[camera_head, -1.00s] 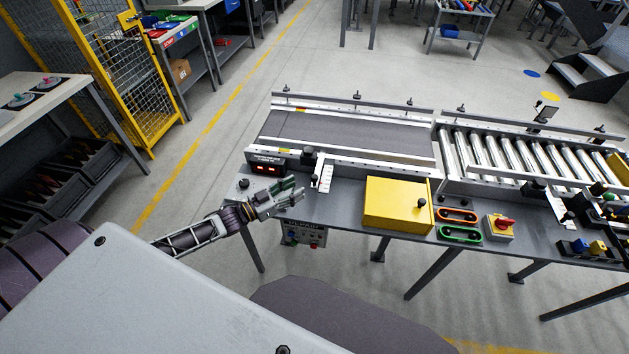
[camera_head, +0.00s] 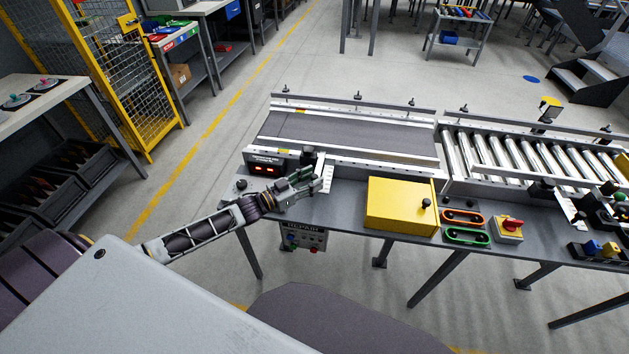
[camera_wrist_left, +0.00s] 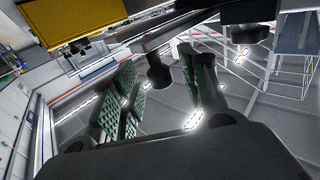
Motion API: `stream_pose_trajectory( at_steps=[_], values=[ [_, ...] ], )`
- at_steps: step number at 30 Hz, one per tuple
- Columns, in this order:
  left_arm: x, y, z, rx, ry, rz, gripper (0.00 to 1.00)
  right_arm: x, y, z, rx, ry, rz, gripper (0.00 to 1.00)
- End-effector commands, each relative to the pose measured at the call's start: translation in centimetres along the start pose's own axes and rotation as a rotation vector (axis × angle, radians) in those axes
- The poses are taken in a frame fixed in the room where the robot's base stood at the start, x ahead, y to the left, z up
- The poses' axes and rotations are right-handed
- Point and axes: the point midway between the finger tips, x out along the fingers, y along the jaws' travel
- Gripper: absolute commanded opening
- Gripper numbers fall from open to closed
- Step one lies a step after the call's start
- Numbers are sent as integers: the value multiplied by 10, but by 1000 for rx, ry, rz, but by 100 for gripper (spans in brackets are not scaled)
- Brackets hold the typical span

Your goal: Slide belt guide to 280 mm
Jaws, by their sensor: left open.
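The belt conveyor (camera_head: 350,137) has a long guide rail on its far side and one on its near side (camera_head: 385,165). A black knob (camera_head: 308,153) stands at the near rail's left end, beside a white scale plate (camera_head: 328,173) with markings. A small box with a red lit display (camera_head: 267,168) sits to its left; its digits are too small to read. My left gripper (camera_head: 314,180) is just in front of the knob and scale, partly covering them. In the wrist view its green-padded fingers (camera_wrist_left: 165,82) are apart, with a black knob (camera_wrist_left: 159,72) showing between them. My right gripper is out of view.
A yellow box (camera_head: 400,203) stands right of the gripper on the bench. Orange (camera_head: 463,217) and green (camera_head: 465,236) handles and a red-knobbed switch (camera_head: 510,228) lie farther right. A roller conveyor (camera_head: 530,158) continues right. A control panel (camera_head: 303,237) hangs below the bench edge.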

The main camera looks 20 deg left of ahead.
Motion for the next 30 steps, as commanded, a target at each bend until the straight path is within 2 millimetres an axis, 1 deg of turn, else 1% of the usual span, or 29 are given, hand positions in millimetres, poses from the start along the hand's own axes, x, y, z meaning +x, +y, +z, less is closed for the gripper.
stream_pose_trajectory(
  at_steps=[3, 7, 20, 30],
  values=[
    [8, 0, 1, 0, 1, -1, 44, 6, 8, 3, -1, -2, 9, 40],
    [13, 0, 0, 0, 1, 0, 44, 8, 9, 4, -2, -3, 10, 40],
    [15, 0, 0, 0, 0, -1, 44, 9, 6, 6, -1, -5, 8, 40],
    [15, 0, 0, 0, 0, -1, 0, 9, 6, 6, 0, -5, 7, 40]
  ],
)
